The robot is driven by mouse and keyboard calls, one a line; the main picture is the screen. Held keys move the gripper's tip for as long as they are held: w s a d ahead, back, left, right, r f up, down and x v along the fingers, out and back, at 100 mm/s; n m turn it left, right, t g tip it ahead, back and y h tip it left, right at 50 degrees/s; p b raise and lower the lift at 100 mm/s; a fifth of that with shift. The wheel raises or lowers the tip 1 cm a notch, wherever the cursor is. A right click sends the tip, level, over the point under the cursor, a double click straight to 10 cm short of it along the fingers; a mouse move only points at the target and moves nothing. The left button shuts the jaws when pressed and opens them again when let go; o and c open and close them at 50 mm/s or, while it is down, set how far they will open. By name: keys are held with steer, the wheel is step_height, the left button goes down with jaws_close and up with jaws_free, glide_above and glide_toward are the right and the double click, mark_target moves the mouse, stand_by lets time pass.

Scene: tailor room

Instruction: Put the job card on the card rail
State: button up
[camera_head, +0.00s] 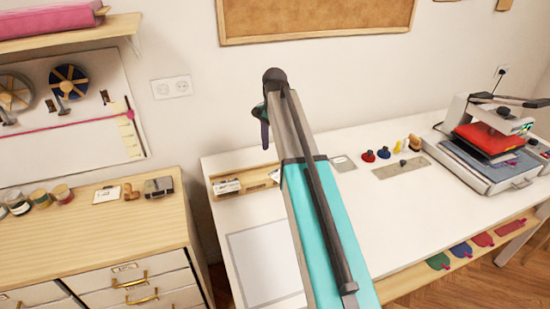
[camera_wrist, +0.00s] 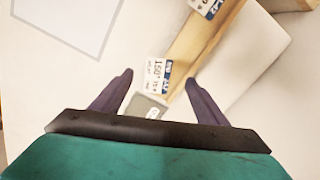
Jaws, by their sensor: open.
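The card rail looks to be the long wooden holder (camera_head: 238,187) at the back left of the white table; it also shows in the wrist view (camera_wrist: 200,45). White printed cards (camera_head: 228,187) stand at it, one reading "150" (camera_wrist: 156,75) near its end. A small grey piece with a white label (camera_wrist: 141,104) shows between my fingers in the wrist view, beyond that end. A similar grey piece (camera_head: 343,163) lies on the table in the head view. I cannot tell which is the job card. My gripper (camera_wrist: 158,80) is open, empty, above the table; my arm hides part of the rail.
A pale framed mat (camera_head: 264,262) lies at the table's front left. Stamps (camera_head: 384,153), a metal ruler plate (camera_head: 400,168) and a heat press (camera_head: 490,150) stand to the right. A wooden cabinet (camera_head: 100,235) at left carries a small white card with a clip (camera_head: 106,195).

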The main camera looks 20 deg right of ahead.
steer(key=shift+r, duration=0.85)
stand_by(0.3)
